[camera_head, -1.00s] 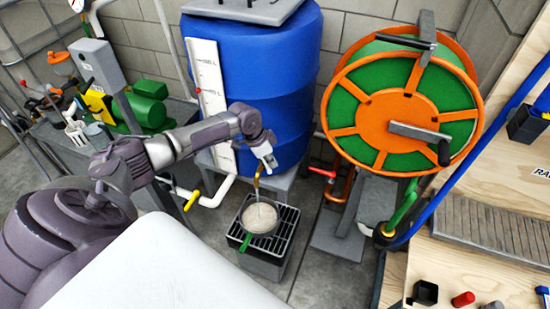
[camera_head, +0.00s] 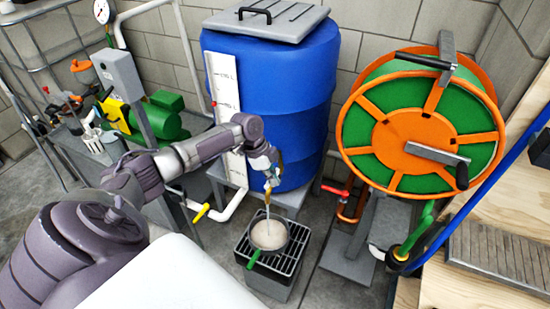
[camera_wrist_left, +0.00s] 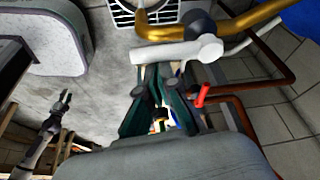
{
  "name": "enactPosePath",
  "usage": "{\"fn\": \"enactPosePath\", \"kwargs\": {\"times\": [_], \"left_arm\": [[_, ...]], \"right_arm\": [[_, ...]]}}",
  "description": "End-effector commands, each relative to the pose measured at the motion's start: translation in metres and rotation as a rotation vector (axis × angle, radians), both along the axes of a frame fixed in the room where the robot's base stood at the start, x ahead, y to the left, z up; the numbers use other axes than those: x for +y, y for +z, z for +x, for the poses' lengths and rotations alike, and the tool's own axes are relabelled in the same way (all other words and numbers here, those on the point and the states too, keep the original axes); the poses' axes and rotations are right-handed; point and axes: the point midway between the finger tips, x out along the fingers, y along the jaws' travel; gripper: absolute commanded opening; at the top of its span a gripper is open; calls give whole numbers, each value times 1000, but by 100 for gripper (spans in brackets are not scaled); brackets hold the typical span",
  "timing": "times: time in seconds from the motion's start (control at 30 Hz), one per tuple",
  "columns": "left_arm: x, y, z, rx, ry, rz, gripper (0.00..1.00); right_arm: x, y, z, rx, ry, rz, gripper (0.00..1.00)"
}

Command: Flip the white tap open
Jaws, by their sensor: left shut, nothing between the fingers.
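The white tap handle (camera_wrist_left: 178,52) lies crosswise just beyond the fingertips in the left wrist view. It joins a dark round valve body (camera_wrist_left: 198,28) with a curved brass spout (camera_wrist_left: 165,31). My left gripper (camera_wrist_left: 162,82) is shut and empty, with its tips close to or against the handle; contact is unclear. In the head view my left gripper (camera_head: 268,178) is in front of the blue barrel (camera_head: 268,95) and hides most of the tap. A thin pale streak runs from the spout to a pan (camera_head: 268,235). My right gripper (camera_wrist_left: 63,98) shows small in the wrist view.
The pan with a green handle (camera_head: 254,258) sits on a black grated stand (camera_head: 287,262). A red-handled valve (camera_head: 335,191) and an orange-green hose reel (camera_head: 420,140) stand to the right. A yellow-handled valve (camera_head: 201,213) and a green pump (camera_head: 160,118) are to the left.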

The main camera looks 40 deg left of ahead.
Motion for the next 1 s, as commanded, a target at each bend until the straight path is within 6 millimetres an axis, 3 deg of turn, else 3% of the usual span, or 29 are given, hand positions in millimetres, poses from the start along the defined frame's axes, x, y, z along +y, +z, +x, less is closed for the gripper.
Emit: {"fn": "enactPosePath", "kwargs": {"times": [0.67, 0.9, 1.0], "left_arm": [[-2, 2, -1, 3, 3, 4, 0], [-39, 16, 2, 1, 5, -2, 0], [-23, 34, 1, -4, 8, 7, 0]], "right_arm": [[0, 5, 0, 0, 0, 0, 40], [0, 37, 0, 0, 0, 0, 40], [0, 22, 0, 0, 0, 0, 40]]}}
